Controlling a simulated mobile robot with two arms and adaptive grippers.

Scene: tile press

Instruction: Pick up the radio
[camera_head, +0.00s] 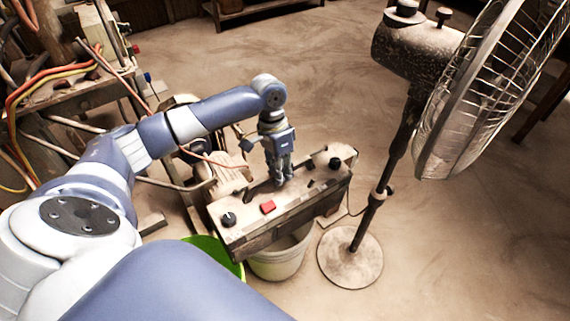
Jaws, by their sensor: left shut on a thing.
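My right gripper is not in view.
The box has a red button (267,207) and black knobs (228,219). A pale bucket (279,262) and a green tub (216,250) are below it. A standing fan (375,195) is close on the right. Cables (60,66) clutter the left; the floor behind is clear.

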